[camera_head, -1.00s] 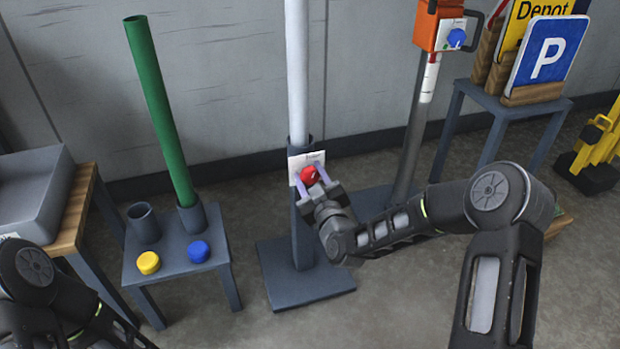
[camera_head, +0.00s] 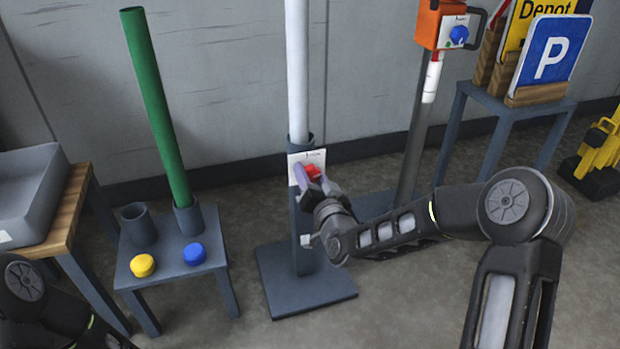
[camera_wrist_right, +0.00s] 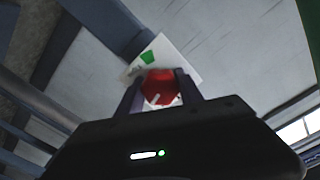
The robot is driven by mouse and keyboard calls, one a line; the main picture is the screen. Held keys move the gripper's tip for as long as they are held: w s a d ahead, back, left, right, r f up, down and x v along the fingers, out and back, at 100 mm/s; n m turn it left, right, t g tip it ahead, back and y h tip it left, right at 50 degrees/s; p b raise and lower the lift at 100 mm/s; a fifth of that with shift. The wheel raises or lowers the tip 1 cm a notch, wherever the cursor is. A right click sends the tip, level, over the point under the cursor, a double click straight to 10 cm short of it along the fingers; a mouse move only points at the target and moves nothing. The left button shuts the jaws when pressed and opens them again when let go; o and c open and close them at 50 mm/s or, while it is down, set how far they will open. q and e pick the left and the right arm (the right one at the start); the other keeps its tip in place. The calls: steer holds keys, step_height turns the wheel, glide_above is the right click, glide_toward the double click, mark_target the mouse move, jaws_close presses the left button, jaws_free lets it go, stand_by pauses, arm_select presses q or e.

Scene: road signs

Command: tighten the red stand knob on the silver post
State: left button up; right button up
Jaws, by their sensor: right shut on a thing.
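The silver post (camera_head: 297,70) stands upright in a dark grey stand sleeve (camera_head: 301,230) on a square base. The red stand knob (camera_head: 313,172) sits on a white label plate (camera_head: 296,160) on the front of the sleeve. My right gripper (camera_head: 309,176) is shut on the red knob, one finger on each side. In the right wrist view the red knob (camera_wrist_right: 159,88) shows between the two fingers, with the plate and a green mark behind it. The knob's pointer is partly hidden by the fingers in the head view. My left gripper is out of view; only part of that arm shows at lower left.
A small table (camera_head: 170,262) at left holds a green post (camera_head: 157,110), an empty socket, a yellow knob (camera_head: 143,265) and a blue knob (camera_head: 194,254). An orange box (camera_head: 436,24) with a blue knob is on a pole at right. A parking sign (camera_head: 551,58) stands on another table.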

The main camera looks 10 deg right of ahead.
steer(key=m, duration=0.2)
steer(key=shift+m, duration=0.4)
steer(key=m, duration=0.4)
steer(key=shift+m, duration=0.3)
steer(key=m, duration=0.3)
steer(key=shift+m, duration=0.3)
steer(key=m, duration=0.4)
steer(key=shift+m, duration=0.4)
steer(key=o, duration=1.4)
